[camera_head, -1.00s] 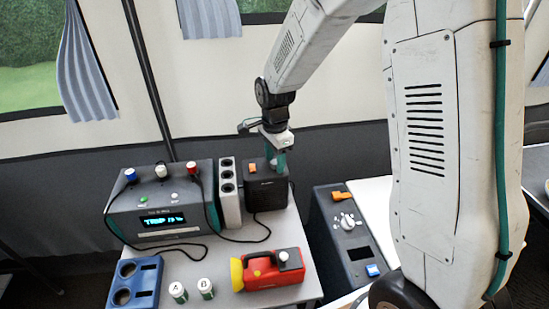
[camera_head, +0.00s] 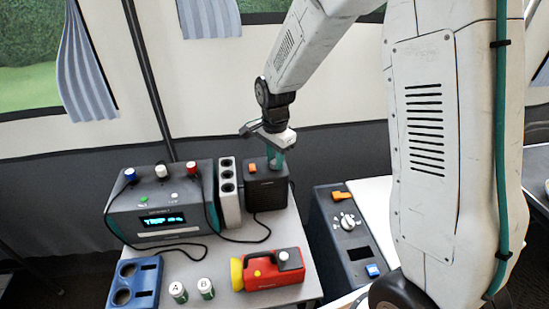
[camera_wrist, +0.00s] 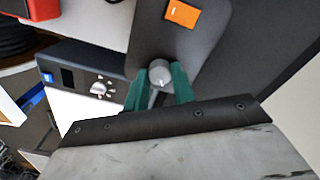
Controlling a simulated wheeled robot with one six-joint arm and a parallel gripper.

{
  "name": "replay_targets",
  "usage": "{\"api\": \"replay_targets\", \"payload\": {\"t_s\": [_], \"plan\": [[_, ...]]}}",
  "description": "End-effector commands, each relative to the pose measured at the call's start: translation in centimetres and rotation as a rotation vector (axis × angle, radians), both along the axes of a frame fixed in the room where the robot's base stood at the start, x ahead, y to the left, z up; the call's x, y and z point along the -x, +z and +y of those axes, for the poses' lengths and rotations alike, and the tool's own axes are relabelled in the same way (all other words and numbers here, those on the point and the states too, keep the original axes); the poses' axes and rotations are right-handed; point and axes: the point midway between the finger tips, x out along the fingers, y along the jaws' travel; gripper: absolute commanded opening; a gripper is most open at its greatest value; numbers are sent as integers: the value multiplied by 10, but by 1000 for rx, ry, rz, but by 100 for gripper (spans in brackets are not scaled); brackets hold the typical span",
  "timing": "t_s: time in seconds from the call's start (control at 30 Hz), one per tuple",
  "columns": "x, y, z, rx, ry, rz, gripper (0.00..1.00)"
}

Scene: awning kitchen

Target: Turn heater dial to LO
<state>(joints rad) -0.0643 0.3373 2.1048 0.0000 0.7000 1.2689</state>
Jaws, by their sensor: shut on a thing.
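The heater is a small dark box (camera_head: 267,192) at the back right of the table, with an orange switch (camera_head: 252,168) on top. The switch also shows in the wrist view (camera_wrist: 182,14). The grey round dial (camera_wrist: 160,75) has a light pointer mark and sits on the heater's top. My gripper (camera_head: 277,164) comes down from above and is shut on the dial, one green finger on each side. In the head view the fingers hide the dial. No LO marking can be read in either view.
A grey power unit (camera_head: 160,228) with a lit display and a white socket strip (camera_head: 230,200) stand left of the heater. A red-yellow torch (camera_head: 270,270), two small cans and a blue holder (camera_head: 135,284) lie in front. Another unit with a white dial (camera_head: 347,221) is at right.

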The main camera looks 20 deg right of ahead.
Motion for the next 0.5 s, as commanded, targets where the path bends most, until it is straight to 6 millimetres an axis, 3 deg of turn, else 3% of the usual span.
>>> {"api": "replay_targets", "payload": {"t_s": [0.5], "plan": [[-1, 1, 0, 0, 484, -2, 2]]}}
